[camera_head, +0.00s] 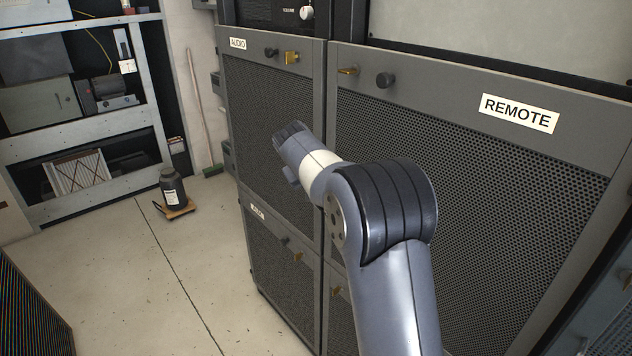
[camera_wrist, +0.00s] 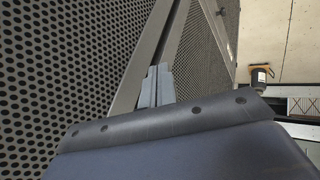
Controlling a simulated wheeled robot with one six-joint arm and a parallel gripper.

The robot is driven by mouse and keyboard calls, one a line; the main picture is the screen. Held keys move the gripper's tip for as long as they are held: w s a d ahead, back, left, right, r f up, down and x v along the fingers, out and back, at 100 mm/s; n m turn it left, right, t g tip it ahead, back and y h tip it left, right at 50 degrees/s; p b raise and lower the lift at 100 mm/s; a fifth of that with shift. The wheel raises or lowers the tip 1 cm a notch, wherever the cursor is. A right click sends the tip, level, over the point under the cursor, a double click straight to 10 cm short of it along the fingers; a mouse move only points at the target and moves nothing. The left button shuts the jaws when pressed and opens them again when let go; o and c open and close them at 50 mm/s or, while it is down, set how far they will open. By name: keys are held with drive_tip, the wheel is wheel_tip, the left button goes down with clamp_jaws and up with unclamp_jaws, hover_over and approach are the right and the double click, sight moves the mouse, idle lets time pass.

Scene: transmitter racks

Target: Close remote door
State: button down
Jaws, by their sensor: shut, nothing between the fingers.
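In the wrist view the perforated door surface (camera_wrist: 60,70) fills the left. My gripper (camera_wrist: 157,72) is shut and empty, close in front of the door frames near the seam. In the head view my arm hides its fingers.
The audio door (camera_head: 270,120) is left of the remote door, with smaller doors below. A dark bottle on a small wheeled board (camera_head: 174,190) stands on the open floor at left. Shelving (camera_head: 80,110) lines the back left. A broom (camera_head: 200,105) leans on the wall.

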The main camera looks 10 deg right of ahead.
drive_tip(key=b+v, duration=0.1)
drive_tip(key=v, duration=0.9)
drive_tip(key=shift+s+f, duration=0.15)
drive_tip(key=shift+s, duration=0.25)
